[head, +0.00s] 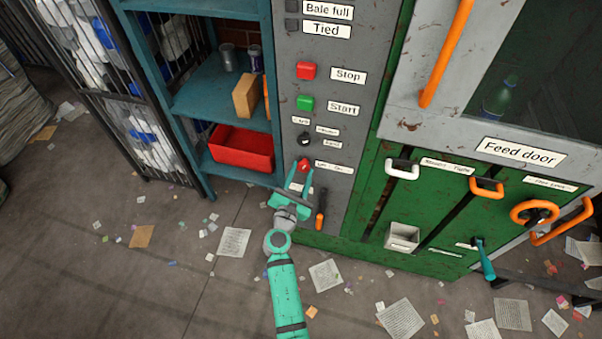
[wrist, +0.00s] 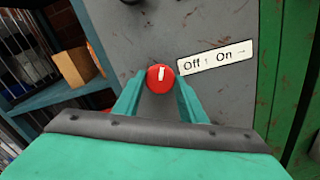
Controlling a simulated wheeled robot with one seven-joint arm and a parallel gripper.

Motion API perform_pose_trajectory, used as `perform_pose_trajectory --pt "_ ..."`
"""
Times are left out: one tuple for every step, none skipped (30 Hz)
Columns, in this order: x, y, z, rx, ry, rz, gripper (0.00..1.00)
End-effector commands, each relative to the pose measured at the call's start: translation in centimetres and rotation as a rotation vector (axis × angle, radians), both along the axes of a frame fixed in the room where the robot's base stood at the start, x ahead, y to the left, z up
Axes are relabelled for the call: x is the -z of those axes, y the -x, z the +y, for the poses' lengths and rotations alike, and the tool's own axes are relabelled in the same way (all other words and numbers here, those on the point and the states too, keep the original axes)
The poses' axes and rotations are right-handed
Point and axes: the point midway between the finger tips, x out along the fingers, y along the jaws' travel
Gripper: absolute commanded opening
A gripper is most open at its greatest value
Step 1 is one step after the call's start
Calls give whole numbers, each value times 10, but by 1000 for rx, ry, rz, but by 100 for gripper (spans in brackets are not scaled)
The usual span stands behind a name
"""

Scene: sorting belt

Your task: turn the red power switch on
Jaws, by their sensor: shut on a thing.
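The red power switch (head: 303,166) is a round red knob low on the grey control panel (head: 345,60). In the wrist view the knob (wrist: 161,78) shows a white mark pointing roughly up. A label (wrist: 215,58) reading "Off ↑ On →" is to its right. My gripper (head: 300,175) reaches the panel from below, and its two teal fingers (wrist: 160,95) stand on either side of the knob, shut on it.
Above the switch are a black selector knob (head: 304,138), a green Start button (head: 305,103) and a red Stop button (head: 306,70). An orange-handled lever (head: 321,210) hangs just right of my gripper. A teal shelf with a red bin (head: 242,148) stands left. Papers litter the floor.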

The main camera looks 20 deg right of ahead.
Motion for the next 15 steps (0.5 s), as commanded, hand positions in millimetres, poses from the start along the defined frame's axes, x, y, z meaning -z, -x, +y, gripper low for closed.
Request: perform_pose_trajectory --pt "0 1 -1 2 -37 -24 15" --pt "0 1 -1 2 -61 -40 15" --pt "0 1 -1 2 -92 -61 15" --pt "0 1 -1 2 -116 -77 15" --pt "0 1 -1 2 -140 -93 15" --pt "0 1 -1 2 -171 -115 15" --pt "0 1 -1 2 -194 -130 15" --pt "1 1 0 2 -218 -146 15" --pt "0 1 0 2 -249 -167 15" --pt "0 1 0 2 -273 -183 15" --pt "0 1 0 2 -297 -200 15" --pt "0 1 0 2 -328 -220 15" --pt "1 1 0 2 -352 -236 15" --pt "1 1 0 2 -376 -253 15" --pt "1 1 -1 2 -406 -274 15"
